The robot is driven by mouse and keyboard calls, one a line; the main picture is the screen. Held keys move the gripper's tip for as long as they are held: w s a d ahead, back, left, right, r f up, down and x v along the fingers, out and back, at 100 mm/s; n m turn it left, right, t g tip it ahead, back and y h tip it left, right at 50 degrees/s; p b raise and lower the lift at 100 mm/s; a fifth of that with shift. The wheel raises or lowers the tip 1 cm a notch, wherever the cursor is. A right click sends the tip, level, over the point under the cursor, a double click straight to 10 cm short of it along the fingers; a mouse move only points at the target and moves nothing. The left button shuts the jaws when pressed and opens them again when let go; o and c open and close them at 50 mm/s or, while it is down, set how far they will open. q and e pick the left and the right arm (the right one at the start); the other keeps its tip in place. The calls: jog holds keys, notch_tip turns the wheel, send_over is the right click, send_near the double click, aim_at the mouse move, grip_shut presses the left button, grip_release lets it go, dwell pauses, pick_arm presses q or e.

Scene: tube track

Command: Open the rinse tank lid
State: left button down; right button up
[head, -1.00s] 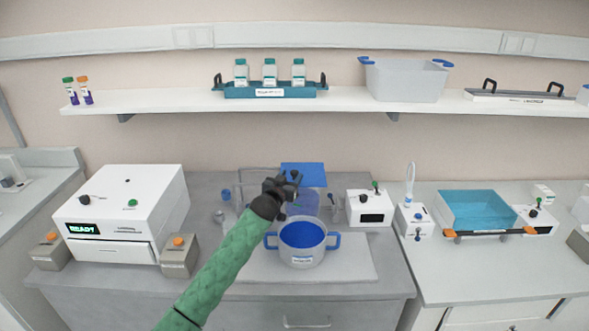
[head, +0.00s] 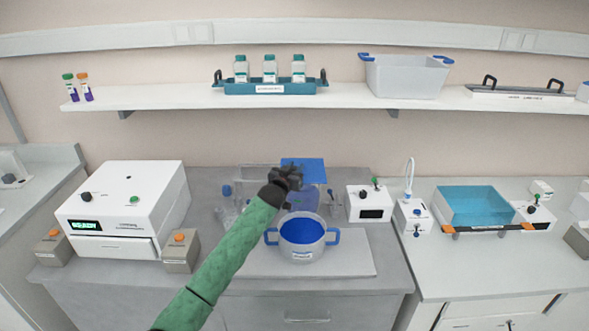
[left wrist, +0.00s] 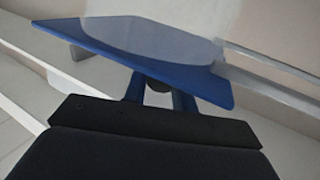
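The rinse tank lid appears to be the flat blue panel (head: 308,168) behind my left gripper, above a clear-walled tank (head: 310,198) at the back of the bench. In the left wrist view the blue panel (left wrist: 190,72) is close, with a pale oval patch; two blue posts (left wrist: 186,102) run from it to the dark gripper body. My left gripper (head: 290,174) is at the panel's near side. Its fingertips are hidden in the left wrist view, so its closure is unclear. My right gripper is not in view.
A blue-handled pot (head: 301,238) stands on a pale mat (head: 350,262) in front of the tank. A white machine (head: 125,205) is at left; a small control box (head: 369,203) is close at right. A blue basin (head: 474,206) is farther right. A shelf (head: 160,102) runs above.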

pick_arm(q)
jog(key=a, duration=1.5)
jog(key=shift+b, duration=0.45)
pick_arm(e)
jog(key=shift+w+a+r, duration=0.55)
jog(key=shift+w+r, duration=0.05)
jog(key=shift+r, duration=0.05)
pick_arm(q)
jog(key=shift+a, duration=0.15)
jog(key=c, duration=1.2)
grip_release()
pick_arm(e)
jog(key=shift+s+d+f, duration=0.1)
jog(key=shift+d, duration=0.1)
pick_arm(q)
jog(key=shift+b+v, duration=1.6)
jog(key=shift+v, duration=2.3)
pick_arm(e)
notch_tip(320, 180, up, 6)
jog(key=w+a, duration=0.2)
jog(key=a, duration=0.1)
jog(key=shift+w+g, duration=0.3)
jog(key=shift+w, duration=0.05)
